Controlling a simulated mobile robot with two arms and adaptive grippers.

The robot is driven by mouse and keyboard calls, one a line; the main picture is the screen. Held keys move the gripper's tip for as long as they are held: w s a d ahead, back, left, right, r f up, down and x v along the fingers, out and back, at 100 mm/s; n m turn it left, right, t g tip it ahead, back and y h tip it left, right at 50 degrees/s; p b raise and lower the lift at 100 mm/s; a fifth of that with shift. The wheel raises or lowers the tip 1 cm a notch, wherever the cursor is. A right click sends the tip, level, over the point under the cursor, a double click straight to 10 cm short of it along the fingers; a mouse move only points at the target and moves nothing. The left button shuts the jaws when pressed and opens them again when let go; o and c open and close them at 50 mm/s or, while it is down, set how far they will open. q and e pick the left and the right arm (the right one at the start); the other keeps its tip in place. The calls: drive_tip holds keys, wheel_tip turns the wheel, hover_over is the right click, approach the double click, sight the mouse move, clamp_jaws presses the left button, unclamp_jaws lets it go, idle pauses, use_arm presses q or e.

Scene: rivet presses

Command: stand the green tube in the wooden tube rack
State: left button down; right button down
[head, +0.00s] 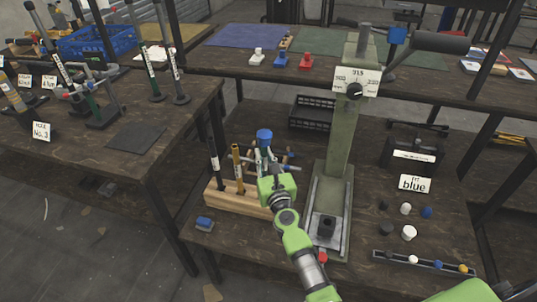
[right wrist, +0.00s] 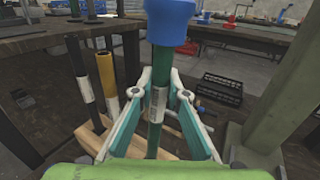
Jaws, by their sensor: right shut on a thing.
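The green tube (right wrist: 161,62) has a blue top (head: 264,136) and a white label. My right gripper (head: 268,168) is shut on it, with a finger on each side in the right wrist view (right wrist: 157,100). The tube is close to upright. The wooden tube rack (head: 219,199) stands on the bench; a black tube (head: 214,165) and a yellow tube (head: 238,168) stand in it. The held tube is over the rack's right part. Its lower end is hidden in the head view, and I cannot tell whether it is in a hole. My left gripper is not in view.
A green-grey press (head: 340,160) stands close to the right of my right gripper. A small blue block (head: 204,223) lies before the rack. Several small caps and a "blue" card (head: 414,184) are at the right. A black crate (head: 311,114) is behind.

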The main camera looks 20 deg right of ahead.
drive_tip(key=shift+a+r+p, duration=0.1)
drive_tip(key=shift+r+p, duration=0.4)
drive_tip(key=shift+p, duration=0.45)
drive_tip(key=shift+w+a+r+p, duration=0.15)
drive_tip(key=shift+a+r+p, duration=0.15)
drive_tip(key=shift+r+p, duration=0.4)
drive_tip(key=shift+w+a+r+p, duration=0.1)
drive_tip(key=shift+a+r+p, duration=0.15)
drive_tip(key=shift+r+p, duration=0.45)
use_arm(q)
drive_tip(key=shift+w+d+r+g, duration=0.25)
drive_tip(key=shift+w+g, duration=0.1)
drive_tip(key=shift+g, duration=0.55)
use_arm(e)
drive_tip(key=shift+r, duration=0.25)
use_arm(q)
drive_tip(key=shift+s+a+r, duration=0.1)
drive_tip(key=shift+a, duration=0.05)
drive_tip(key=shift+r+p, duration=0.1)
drive_tip(key=shift+p, duration=0.25)
use_arm(e)
drive_tip(key=shift+r, duration=0.1)
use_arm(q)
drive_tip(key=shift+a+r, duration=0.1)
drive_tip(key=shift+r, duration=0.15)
use_arm(e)
drive_tip(key=shift+s, duration=0.1)
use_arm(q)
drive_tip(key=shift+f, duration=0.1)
